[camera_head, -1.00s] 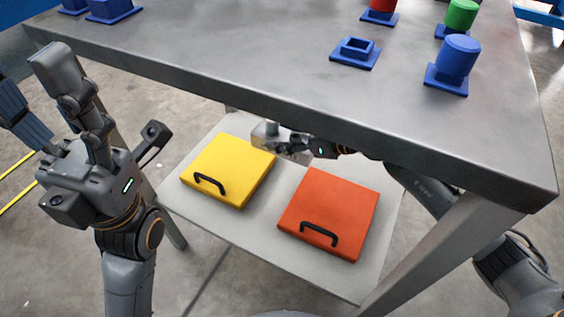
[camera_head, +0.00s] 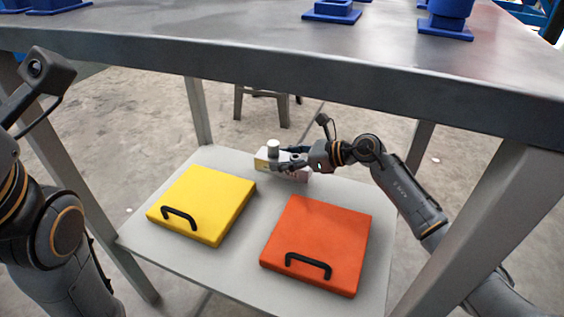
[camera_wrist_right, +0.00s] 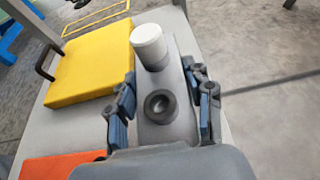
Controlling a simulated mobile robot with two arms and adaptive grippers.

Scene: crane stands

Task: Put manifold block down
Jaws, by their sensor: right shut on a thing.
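The manifold block (camera_head: 262,159) is a pale grey block with a white cylinder on top. It is at the back of the lower shelf in the head view, behind the gap between the yellow and orange lids. In the right wrist view the manifold block (camera_wrist_right: 178,82) shows the white cylinder and a dark round port. My right gripper (camera_head: 287,161) is shut on it, with blue-padded fingers on both sides (camera_wrist_right: 160,108). Whether the block's underside touches the shelf is hidden. My left arm is at the left edge of the head view; its fingers are out of frame.
A yellow lid (camera_head: 205,200) and an orange lid (camera_head: 318,240), each with a black handle, lie on the pale lower shelf (camera_head: 165,258). The grey table top (camera_head: 250,45) overhangs the shelf, with blue fixtures (camera_head: 332,10) on it. Table legs (camera_head: 470,225) flank the shelf.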

